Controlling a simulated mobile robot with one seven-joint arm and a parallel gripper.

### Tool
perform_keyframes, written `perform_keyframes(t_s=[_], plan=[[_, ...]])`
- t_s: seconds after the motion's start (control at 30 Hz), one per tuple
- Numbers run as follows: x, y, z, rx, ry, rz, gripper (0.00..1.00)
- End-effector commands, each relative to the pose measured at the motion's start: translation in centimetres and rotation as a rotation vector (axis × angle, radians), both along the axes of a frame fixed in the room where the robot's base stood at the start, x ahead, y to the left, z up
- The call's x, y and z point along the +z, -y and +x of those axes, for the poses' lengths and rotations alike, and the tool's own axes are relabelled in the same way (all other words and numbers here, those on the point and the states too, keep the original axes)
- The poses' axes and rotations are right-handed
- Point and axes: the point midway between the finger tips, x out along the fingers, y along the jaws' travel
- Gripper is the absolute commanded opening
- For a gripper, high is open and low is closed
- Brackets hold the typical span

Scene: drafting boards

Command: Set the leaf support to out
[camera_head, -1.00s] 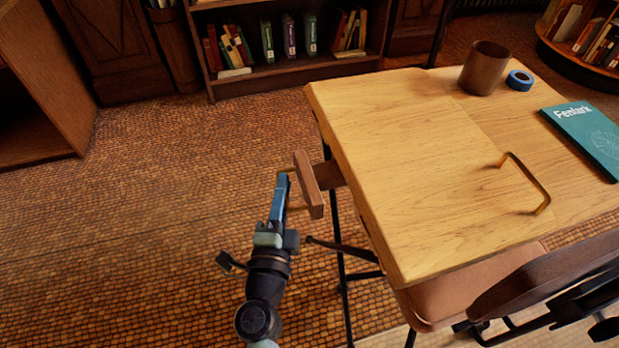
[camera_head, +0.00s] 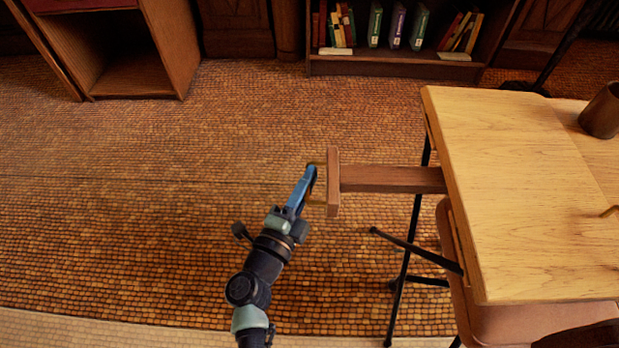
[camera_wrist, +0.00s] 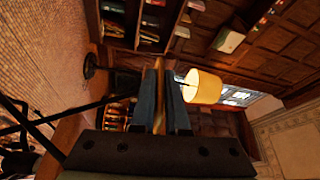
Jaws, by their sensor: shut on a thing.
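The leaf support (camera_head: 392,179) is a brown wooden bar that sticks out level from the left side of the drafting table (camera_head: 520,180). A wooden crosspiece (camera_head: 333,190) caps its outer end, well clear of the table edge. A thin brass handle (camera_head: 318,203) sits on the crosspiece's left face. My gripper (camera_head: 312,172) is shut on this handle, its blue fingers partly covering it. In the wrist view my gripper (camera_wrist: 159,95) has its fingers close together with a narrow yellowish strip between them. The bar's inner end is hidden under the table top.
A brown cup (camera_head: 602,112) stands on the table at the right. Dark table legs (camera_head: 408,240) and a chair seat (camera_head: 500,318) are below it. A bookcase (camera_head: 400,65) is at the back.

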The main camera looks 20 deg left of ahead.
Motion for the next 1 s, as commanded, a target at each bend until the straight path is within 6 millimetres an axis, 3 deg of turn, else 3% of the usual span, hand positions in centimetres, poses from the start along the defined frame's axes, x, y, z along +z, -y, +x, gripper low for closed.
perform_keyframes(t_s=[0.1,0.13,0.27,0.67,1.0], plan=[[-0.1,-0.8,-0.2,0.02,-0.003,-0.002,0.0],[-0.1,-0.8,-0.2,0.021,-0.004,-0.002,0.18],[-0.1,-0.7,-0.2,0.017,-0.003,-0.002,0.41],[-0.1,-0.4,-0.8,0.011,-0.003,-0.002,0.42],[-0.5,-0.9,-7.6,0.013,-0.006,-0.002,0.42]])
